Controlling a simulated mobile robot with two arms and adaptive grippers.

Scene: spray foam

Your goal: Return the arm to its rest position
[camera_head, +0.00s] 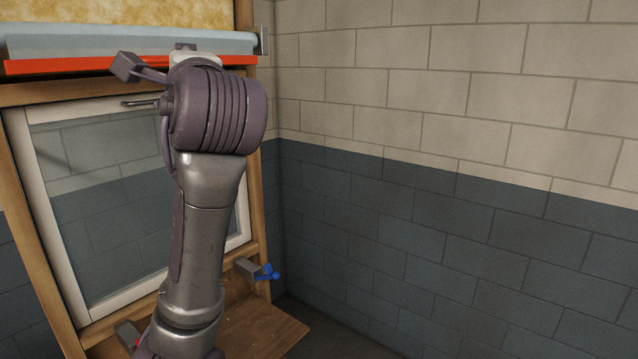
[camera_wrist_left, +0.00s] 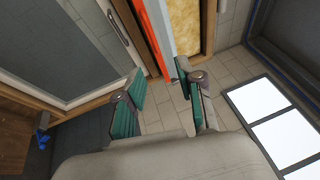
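My left arm stands upright in the head view, in front of the window, with its wrist (camera_head: 215,110) at the top. My left gripper (camera_head: 155,64) is mostly hidden behind the wrist; one finger sticks out to the left, over the red strip. In the left wrist view my left gripper (camera_wrist_left: 160,88) is open, its two green-padded fingers well apart with nothing between them. My right arm and gripper are in neither view.
A white-framed window (camera_head: 110,205) sits in a wooden frame behind the arm. Above it run a red strip (camera_head: 60,66) and a grey-blue rail (camera_head: 60,43), with yellow foam (camera_head: 110,14) on top. A blue-handled clamp (camera_head: 265,272) is at lower right. A brick wall (camera_head: 450,150) fills the right.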

